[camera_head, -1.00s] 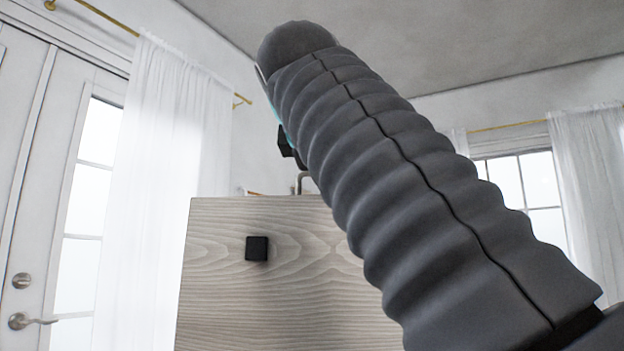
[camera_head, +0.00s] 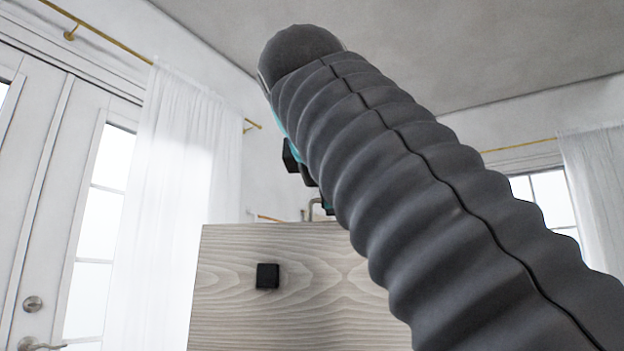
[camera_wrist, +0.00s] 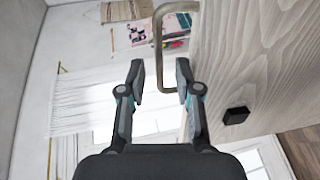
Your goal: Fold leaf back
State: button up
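The leaf, a pale wood-grained panel (camera_head: 260,318), stands upright in the head view, partly hidden behind my arm. It fills the right of the wrist view (camera_wrist: 270,60). A black square block (camera_head: 268,276) sits on its face and also shows in the wrist view (camera_wrist: 236,115). A metal bar handle (camera_wrist: 158,45) sticks out from the leaf's edge; its top shows in the head view (camera_head: 314,208). My gripper (camera_wrist: 160,75) is open, with the handle bar appearing between its fingertips. I cannot tell whether they touch. In the head view the gripper is mostly hidden behind my arm.
White double doors (camera_head: 60,210) and a white curtain (camera_head: 175,180) are at the left, with another curtain (camera_head: 595,190) and a window at the right. Pictures (camera_wrist: 135,35) hang on the wall in the wrist view. The space left of the leaf looks clear.

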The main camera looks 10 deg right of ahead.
jog(key=v, duration=0.9)
dwell(0.3)
